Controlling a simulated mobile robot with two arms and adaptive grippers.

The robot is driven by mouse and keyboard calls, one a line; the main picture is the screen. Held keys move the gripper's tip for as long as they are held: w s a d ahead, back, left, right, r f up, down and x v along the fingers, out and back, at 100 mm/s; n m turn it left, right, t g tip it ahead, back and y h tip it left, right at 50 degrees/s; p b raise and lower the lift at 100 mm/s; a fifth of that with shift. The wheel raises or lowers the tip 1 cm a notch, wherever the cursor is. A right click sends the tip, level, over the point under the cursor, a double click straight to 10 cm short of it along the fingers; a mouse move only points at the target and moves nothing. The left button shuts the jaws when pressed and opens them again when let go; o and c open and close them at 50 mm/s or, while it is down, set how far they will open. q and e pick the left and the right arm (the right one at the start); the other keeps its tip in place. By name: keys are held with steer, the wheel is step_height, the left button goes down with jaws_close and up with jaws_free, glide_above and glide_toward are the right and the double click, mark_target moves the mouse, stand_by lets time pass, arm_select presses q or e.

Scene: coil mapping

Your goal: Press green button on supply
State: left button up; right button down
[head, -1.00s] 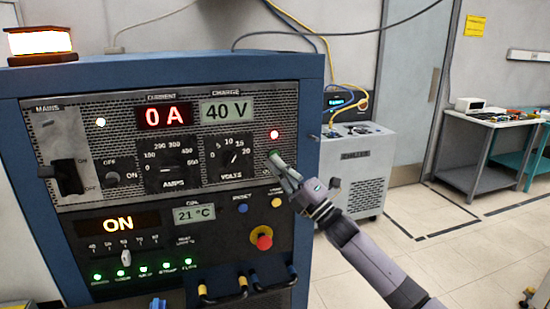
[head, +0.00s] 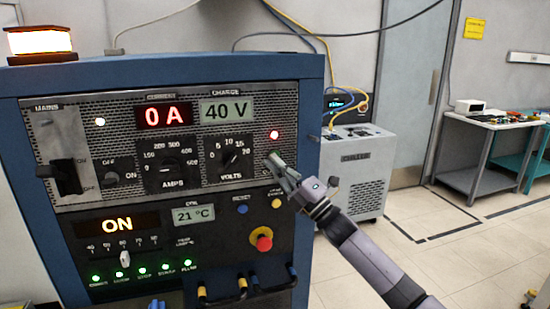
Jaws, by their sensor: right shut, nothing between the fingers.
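The supply (head: 165,75) is a blue cabinet with a grey perforated upper panel and a black lower panel. Its displays read 0 A (head: 166,115), 40 V (head: 227,110), ON and 21 °C. A red light (head: 274,134) glows at the upper panel's right side. My right gripper (head: 276,160) is shut and empty, its tips at the panel just below the red light. A small green patch shows by the tips; the green button is mostly hidden behind them, and I cannot tell whether they touch it. My left gripper is not in view.
A red knob (head: 262,239), a blue button (head: 242,209) and a yellow button (head: 277,203) sit below my gripper. Cables plug in at the cabinet's bottom. A grey chiller (head: 357,165) stands behind, with open floor to the right.

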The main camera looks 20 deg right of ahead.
stand_by(0.5)
steer(key=shift+s, duration=0.75)
steer(key=shift+p, duration=0.35)
steer(key=s+p, duration=0.1)
steer(key=s, duration=0.4)
steer(key=shift+d, duration=0.1)
